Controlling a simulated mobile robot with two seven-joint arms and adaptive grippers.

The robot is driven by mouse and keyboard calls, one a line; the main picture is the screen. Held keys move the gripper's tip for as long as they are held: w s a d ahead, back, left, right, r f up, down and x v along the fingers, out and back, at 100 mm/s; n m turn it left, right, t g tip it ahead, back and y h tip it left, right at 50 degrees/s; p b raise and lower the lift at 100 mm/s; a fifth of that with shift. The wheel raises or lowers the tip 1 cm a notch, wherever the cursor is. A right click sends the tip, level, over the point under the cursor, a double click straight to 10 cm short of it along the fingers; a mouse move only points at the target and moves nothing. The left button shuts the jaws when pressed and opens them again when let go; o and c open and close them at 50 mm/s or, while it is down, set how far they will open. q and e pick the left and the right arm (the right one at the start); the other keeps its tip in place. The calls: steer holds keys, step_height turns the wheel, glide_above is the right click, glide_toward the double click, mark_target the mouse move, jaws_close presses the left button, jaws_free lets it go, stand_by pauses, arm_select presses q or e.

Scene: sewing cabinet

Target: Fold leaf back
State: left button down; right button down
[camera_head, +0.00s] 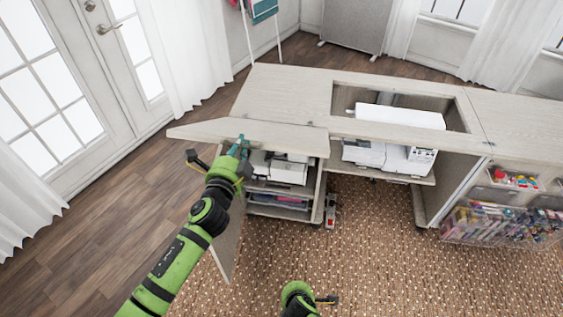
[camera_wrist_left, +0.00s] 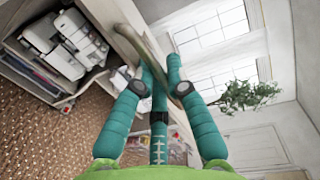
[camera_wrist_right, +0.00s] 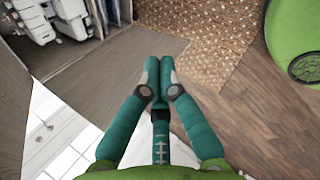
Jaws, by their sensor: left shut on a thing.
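The leaf (camera_head: 280,137) is a pale wood-grain panel at the front left of the sewing cabinet top in the head view. It lies tilted, and its left end juts out past the cabinet. My left gripper (camera_head: 240,147) is at the leaf's front edge and shut on it. In the head view only part of my right arm shows, at the bottom, low over the carpet.
The cabinet top (camera_head: 283,92) holds an open well with a white sewing machine (camera_head: 397,116). Under the leaf are shelves with machines (camera_head: 287,169) and an open cabinet door (camera_head: 230,240). A rack of sewing supplies (camera_head: 500,222) is at right. The carpet (camera_head: 370,255) in front is clear.

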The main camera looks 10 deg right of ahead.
arm_select(q)
steer(key=shift+r, duration=0.2)
arm_select(e)
steer(key=w+a+r+n+t+h, duration=0.1)
steer(key=w+a+r+n+t, duration=0.2)
steer(key=r, duration=0.7)
steer(key=w+r+n+t+h, duration=0.1)
steer(key=w+r+n, duration=0.35)
steer(key=r, duration=0.55)
steer(key=w+a+r+n+t+h, duration=0.1)
steer(key=w+a+r+n+t, duration=0.2)
steer(key=r, duration=0.7)
steer(key=w+d, duration=0.5)
steer(key=w, duration=0.6)
steer(key=shift+w, duration=0.35)
